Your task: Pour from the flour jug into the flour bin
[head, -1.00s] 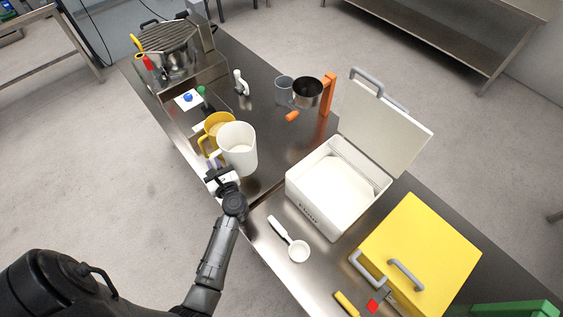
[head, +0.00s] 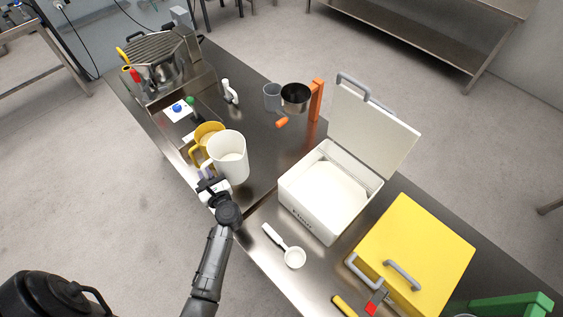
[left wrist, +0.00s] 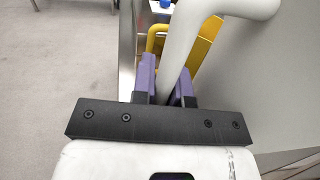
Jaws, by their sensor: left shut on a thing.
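The flour jug is a white pitcher (head: 229,158) with pale flour inside, upright at the left-hand side of the steel table in the head view. My left gripper (head: 207,181) is shut on its handle; in the left wrist view the purple fingers (left wrist: 167,85) close around the white jug handle (left wrist: 183,48). The flour bin (head: 325,196) is a white lettered box to the right of the jug, its lid (head: 372,130) raised. Pale flour shows inside the bin. The jug is apart from the bin. My right gripper is not in view.
A yellow jug (head: 208,139) stands just behind the white jug. A white scoop (head: 291,256) lies in front of the bin, and a yellow box (head: 418,252) stands to its right. An orange stand with a metal cup (head: 296,97) is behind the bin.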

